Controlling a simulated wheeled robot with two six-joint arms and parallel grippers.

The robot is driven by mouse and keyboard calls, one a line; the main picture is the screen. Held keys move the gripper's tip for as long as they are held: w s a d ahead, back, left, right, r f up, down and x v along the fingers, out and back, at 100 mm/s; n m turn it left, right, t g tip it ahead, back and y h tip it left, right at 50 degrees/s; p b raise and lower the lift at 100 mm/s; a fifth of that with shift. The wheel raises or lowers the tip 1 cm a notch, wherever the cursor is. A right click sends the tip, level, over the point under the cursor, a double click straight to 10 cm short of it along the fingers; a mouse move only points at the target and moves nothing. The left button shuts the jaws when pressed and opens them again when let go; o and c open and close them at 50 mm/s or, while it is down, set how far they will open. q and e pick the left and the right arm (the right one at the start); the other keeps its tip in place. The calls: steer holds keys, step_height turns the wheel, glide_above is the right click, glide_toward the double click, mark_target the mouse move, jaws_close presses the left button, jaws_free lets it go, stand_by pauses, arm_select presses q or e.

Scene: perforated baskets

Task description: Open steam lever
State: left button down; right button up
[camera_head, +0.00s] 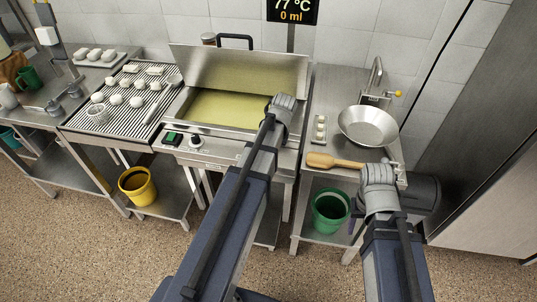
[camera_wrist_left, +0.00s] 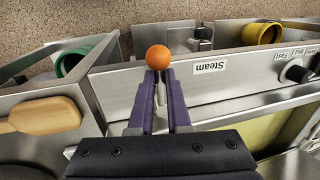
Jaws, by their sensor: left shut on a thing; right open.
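The steam lever shows as an orange ball knob (camera_wrist_left: 158,57) in the left wrist view, beside the "Steam" label (camera_wrist_left: 209,67) on a steel front panel. My left gripper (camera_wrist_left: 159,75) has its purple fingers closed around the knob's stem, with the ball at the fingertips. In the head view my left arm hides the lever and my left gripper in front of the pan unit (camera_head: 225,157). My right gripper (camera_head: 354,228) is open, partly hidden by its own wrist, low near the right table's front edge and away from the lever.
A wooden paddle (camera_head: 334,161) and metal bowl (camera_head: 368,126) are on the right table. A green bucket (camera_head: 330,211) stands on the shelf below, close to my right gripper. A yellow bucket (camera_head: 137,186) is at the left. The raised lid (camera_head: 240,68) stands behind the pan.

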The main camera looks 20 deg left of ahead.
arm_select(q)
steer(key=c, duration=0.9)
jaws_free()
steer(key=shift+o, duration=0.2)
step_height(320, 180, up, 8)
steer(key=d+p, duration=0.1)
steer(key=p, duration=0.6)
steer(key=shift+w+d+f+p, duration=0.15)
steer(key=shift+w+d+p, duration=0.1)
steer(key=shift+p, duration=0.1)
steer(key=s+d+m, duration=0.3)
steer(key=s+d, duration=0.4)
steer(key=d, duration=0.3)
steer(key=s+d+m+h, duration=0.1)
steer(key=s+d+m, duration=0.2)
steer(key=s+d, duration=0.4)
steer(key=d, duration=0.4)
steer(key=shift+f+m, duration=0.2)
steer(key=shift+m, duration=0.1)
